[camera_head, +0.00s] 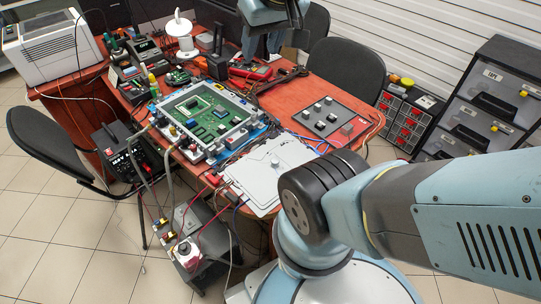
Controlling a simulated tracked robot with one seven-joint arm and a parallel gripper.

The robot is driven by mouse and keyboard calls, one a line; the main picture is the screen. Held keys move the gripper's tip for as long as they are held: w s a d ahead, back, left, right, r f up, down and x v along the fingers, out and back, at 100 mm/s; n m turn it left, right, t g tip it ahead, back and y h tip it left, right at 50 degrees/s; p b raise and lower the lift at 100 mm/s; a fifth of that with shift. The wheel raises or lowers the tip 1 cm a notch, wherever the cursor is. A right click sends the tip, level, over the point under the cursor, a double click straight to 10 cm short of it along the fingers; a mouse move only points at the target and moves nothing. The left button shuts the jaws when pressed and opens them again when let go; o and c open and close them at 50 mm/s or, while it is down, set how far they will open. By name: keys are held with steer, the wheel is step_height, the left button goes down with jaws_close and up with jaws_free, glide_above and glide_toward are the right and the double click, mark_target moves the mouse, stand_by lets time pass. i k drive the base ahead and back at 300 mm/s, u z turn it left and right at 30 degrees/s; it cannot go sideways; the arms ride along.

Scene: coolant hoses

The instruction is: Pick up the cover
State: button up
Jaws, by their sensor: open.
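A flat light-grey plate (256,181), which looks like the cover, lies at the front edge of the red table, with a small raised knob (275,161) on top. Its right side is close to my arm's dark joint and partly hidden by it. My gripper (263,46) is at the top middle of the view, over the back part of the table and well apart from the plate. Its fingers point down, and it is open with nothing seen between them. The upper part of my gripper is cut by the picture's top edge.
A framed green circuit board (208,117) with hoses stands left of the plate. A dark panel with several knobs (331,119) lies to its right. Cables and tools clutter the table (320,89). Chairs (346,70) and drawer units (490,95) stand around it. Hoses hang off the front edge.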

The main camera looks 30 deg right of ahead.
mark_target(258, 181)
steer(key=k, duration=0.45)
steer(key=z, duration=1.2)
steer(key=k, duration=1.45)
steer(key=u, duration=1)
steer(key=i, duration=1)
steer(key=z, duration=0.1)
